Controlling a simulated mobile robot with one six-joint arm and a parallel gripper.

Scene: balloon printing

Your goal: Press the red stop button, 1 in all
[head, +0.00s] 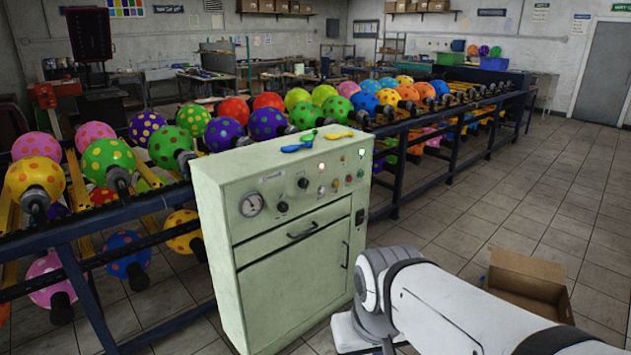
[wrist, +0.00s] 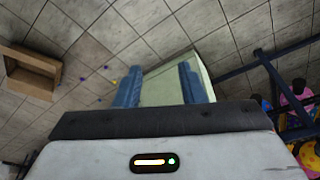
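The pale green control cabinet (head: 290,270) stands in the middle of the head view, with a gauge, knobs, lights and small buttons on its sloped upper panel. A small red button (head: 349,178) appears on the right part of this panel; it is too small to make out any label. In the wrist view, my gripper (wrist: 159,72) is open, its two blue fingers apart with nothing between them. Part of the pale green cabinet (wrist: 172,88) shows beyond the fingers. The button is not visible in the wrist view. My gripper is outside the head view.
A long blue rack (head: 130,210) with several dotted balloons runs behind the cabinet. Limp balloons (head: 298,143) lie on the cabinet's top. An open cardboard box (head: 525,278) sits on the tiled floor at right and also shows in the wrist view (wrist: 30,72). Floor beyond it is clear.

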